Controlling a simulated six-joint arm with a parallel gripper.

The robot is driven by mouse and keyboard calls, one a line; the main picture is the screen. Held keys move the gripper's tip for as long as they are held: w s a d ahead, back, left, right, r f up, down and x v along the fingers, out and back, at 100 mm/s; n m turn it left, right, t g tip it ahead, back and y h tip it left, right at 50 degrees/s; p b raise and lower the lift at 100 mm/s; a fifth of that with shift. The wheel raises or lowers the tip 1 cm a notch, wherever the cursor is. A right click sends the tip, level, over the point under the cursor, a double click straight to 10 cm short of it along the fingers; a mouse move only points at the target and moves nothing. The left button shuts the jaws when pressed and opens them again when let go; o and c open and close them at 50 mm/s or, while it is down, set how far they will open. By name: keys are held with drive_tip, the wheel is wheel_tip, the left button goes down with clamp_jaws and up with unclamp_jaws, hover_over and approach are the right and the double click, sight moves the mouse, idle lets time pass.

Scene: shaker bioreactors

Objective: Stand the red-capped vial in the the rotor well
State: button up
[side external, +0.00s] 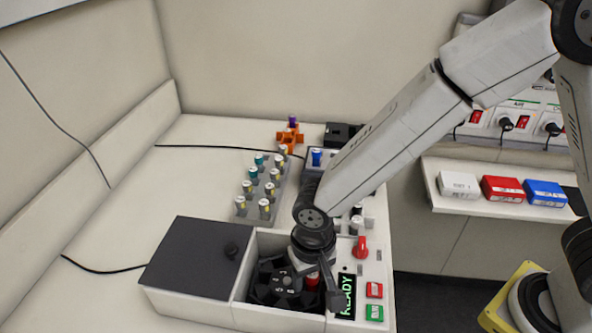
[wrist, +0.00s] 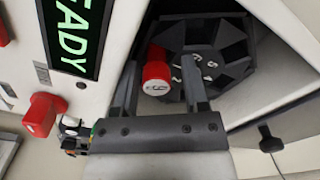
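The red-capped vial (wrist: 157,77) shows in the wrist view as a red cap with a pale marked top; its body is hidden below. It sits at the edge of the black numbered rotor (wrist: 207,45), apparently in a well, though its seating depth is hidden. My gripper (wrist: 160,75) points down with one finger on each side of the cap. The fingers look open, with a small gap visible beside the cap. In the side view, the cap (side external: 312,281) shows beside my gripper's dark finger, over the rotor (side external: 268,286) in the open centrifuge bowl.
A dark lid (side external: 195,257) lies left of the bowl. The READY display (side external: 346,295), red knob (side external: 360,247) and red and green buttons (side external: 374,301) are to the right. A vial rack (side external: 262,187) and orange holder (side external: 290,137) stand behind. Bowl walls closely surround my gripper.

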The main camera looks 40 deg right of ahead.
drive_tip(key=shift+s+d+f, duration=0.1)
drive_tip(key=shift+s+d, duration=0.1)
drive_tip(key=shift+d, duration=0.05)
drive_tip(key=shift+w+a+r, duration=0.1)
drive_tip(key=shift+r, duration=3.45)
drive_tip(key=s+d+f+n+t, duration=0.1)
drive_tip(key=s+d+n+t, duration=0.1)
drive_tip(key=d, duration=2.1)
drive_tip(key=shift+f, duration=0.3)
